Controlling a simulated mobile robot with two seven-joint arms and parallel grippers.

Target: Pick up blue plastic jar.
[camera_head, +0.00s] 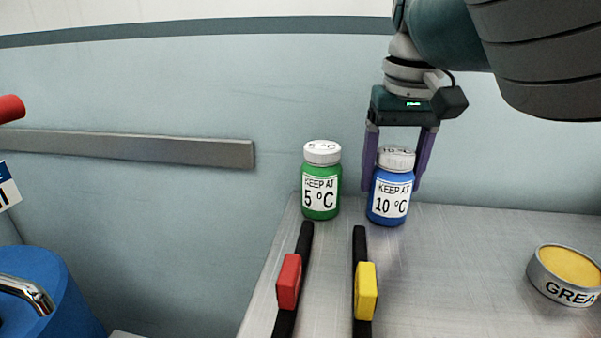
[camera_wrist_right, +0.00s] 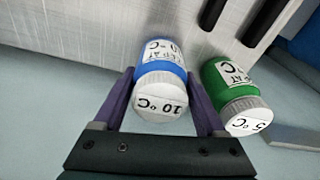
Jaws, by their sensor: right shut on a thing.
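The blue plastic jar (camera_head: 390,190) has a white lid and a label reading "KEEP AT 10 °C". It stands upright at the back of the metal table, and its lid faces the camera in the right wrist view (camera_wrist_right: 160,95). My right gripper (camera_head: 394,185) comes from above with one purple finger on each side of the jar and is shut on it. In the right wrist view the fingers (camera_wrist_right: 164,85) flank the lid and upper body. I cannot tell whether the jar's base is lifted. My left gripper is not in view.
A green jar (camera_head: 321,190) labelled "5 °C" stands just left of the blue jar; it also shows in the wrist view (camera_wrist_right: 222,80). Black handles with a red block (camera_head: 289,282) and a yellow block (camera_head: 365,290) lie in front. A tin (camera_head: 566,276) sits at right. The table (camera_head: 455,270) between is clear.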

